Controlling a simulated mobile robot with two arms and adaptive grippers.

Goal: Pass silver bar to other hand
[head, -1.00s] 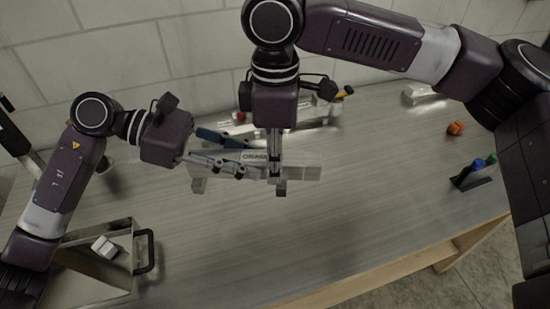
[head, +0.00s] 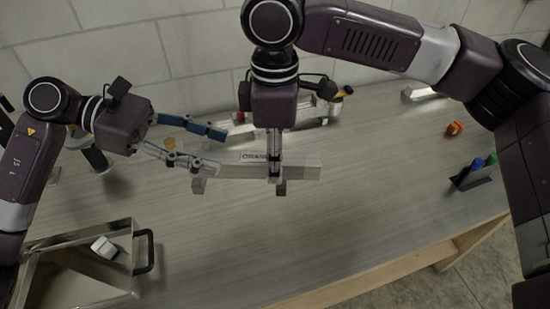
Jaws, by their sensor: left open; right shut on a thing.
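The silver bar (head: 300,172) is held roughly level above the table in the head view.
A metal tray (head: 134,260) with a black handle and a white block (head: 104,247) inside stands at the lower left. An orange object (head: 454,128) and a dark holder with blue and green items (head: 474,174) are at the right. The table's (head: 300,240) front middle is clear.

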